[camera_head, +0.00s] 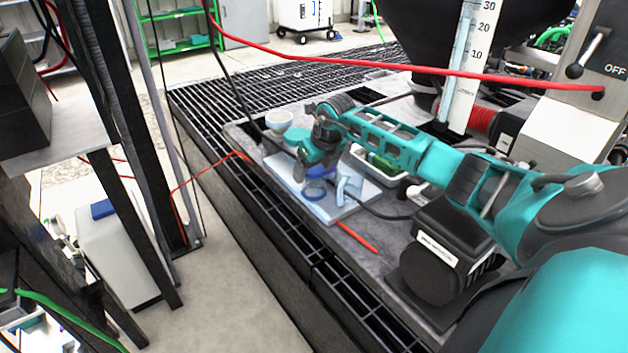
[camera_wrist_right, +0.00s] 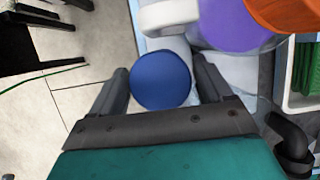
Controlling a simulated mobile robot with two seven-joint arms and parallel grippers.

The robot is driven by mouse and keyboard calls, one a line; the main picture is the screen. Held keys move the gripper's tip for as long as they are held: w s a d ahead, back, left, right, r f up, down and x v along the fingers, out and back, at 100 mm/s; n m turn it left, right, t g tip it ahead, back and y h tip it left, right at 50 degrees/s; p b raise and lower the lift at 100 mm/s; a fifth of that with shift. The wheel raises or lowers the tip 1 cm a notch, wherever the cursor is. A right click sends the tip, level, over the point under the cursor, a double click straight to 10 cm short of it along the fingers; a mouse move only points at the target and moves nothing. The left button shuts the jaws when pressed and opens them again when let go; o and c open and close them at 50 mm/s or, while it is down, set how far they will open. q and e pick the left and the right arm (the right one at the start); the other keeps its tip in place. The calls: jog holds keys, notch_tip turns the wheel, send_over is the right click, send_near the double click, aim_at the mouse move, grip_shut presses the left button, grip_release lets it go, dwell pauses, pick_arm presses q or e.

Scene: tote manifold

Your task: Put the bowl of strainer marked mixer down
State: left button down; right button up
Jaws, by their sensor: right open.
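My right gripper (camera_head: 314,158) is over the pale board (camera_head: 352,206) on the bench, and its fingers are open. Below it in the head view is a translucent blue cup-like part (camera_head: 314,190), with a purple-blue part (camera_head: 320,172) just above it. A pale blue branched part (camera_head: 348,188) is beside them. In the wrist view a round dark blue face (camera_wrist_right: 160,80) shows between my open right fingers (camera_wrist_right: 163,88), with a purple rounded part (camera_wrist_right: 235,28) beyond. I see no readable mixer mark, so I cannot tell which part is the strainer's bowl. My left gripper is out of view.
A white bowl (camera_head: 279,122) and a teal round part (camera_head: 297,135) are farther back. A white tray with green things (camera_head: 382,163) is right of the board. A black device (camera_head: 440,255) and red stick (camera_head: 357,237) are nearer. A red hose crosses above; black cables run close to the gripper.

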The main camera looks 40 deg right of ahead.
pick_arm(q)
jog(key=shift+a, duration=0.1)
pick_arm(e)
jog(key=c, duration=0.9)
jog(key=shift+r, duration=0.15)
